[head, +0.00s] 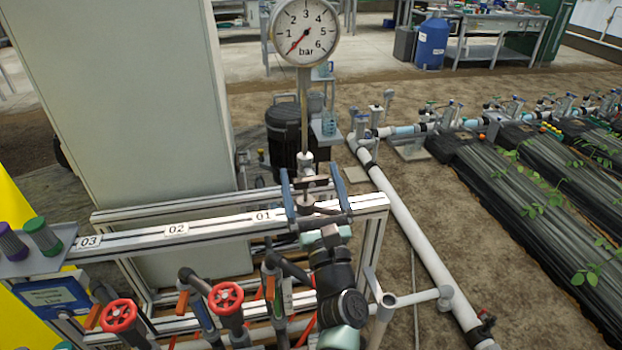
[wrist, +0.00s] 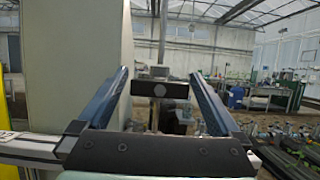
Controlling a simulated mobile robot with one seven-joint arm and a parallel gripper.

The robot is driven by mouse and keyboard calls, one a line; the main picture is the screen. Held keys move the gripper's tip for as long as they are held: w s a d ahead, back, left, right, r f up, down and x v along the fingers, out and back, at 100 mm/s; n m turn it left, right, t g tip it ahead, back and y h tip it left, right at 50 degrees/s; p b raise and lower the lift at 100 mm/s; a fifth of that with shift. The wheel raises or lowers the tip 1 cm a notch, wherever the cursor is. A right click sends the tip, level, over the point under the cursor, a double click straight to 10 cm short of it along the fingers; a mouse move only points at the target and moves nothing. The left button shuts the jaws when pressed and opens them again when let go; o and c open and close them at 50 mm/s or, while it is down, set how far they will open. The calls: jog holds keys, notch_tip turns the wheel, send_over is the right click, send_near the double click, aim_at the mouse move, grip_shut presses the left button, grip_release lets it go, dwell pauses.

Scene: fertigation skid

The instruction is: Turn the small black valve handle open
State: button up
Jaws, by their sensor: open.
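The small black valve handle (head: 312,183) sits on the upright pipe below the round pressure gauge (head: 305,32), above the rail label 01. In the wrist view the handle (wrist: 160,90) is a dark bar with a hexagonal bolt face, lying crosswise between my fingers. My gripper (head: 311,173) is open, with one blue finger on each side of the handle. In the wrist view my gripper (wrist: 159,73) shows a gap at both ends of the bar. The gauge's red needle points to the lower left, at the low end.
Two red handwheels (head: 225,298) are on pipes below the aluminium rail (head: 180,231). A large pale cabinet (head: 130,110) stands behind the rail at left. A white pipe (head: 405,235) runs along the ground at right. A black canister (head: 284,130) stands behind the gauge pipe.

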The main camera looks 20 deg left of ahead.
jog(key=c, duration=1.2)
jog(key=shift+n+y+b, duration=0.3)
jog(key=shift+n+b, duration=0.05)
jog(key=shift+n, duration=0.25)
jog(key=n+g+b, duration=0.1)
jog(key=n, duration=0.1)
jog(key=n+g+y+b, duration=0.1)
jog(key=n, duration=0.1)
jog(key=shift+f+y, duration=0.15)
jog(key=shift+y, duration=0.15)
jog(key=n+g+b, duration=0.1)
jog(key=n, duration=0.3)
jog(key=n+g+y+b, duration=0.1)
jog(key=n+g, duration=0.1)
jog(key=n, duration=0.1)
jog(key=shift+s+a+n+y+b, duration=0.1)
jog(key=shift+n+y+b, duration=0.2)
jog(key=shift+n+b, duration=0.1)
jog(key=n+g+b, duration=0.1)
jog(key=n+g, duration=0.1)
jog(key=n, duration=0.3)
jog(key=n+g+h, duration=0.1)
jog(key=n, duration=0.3)
jog(key=shift+a+f+g, duration=0.1)
jog(key=shift+g, duration=0.3)
jog(key=shift+n, duration=0.4)
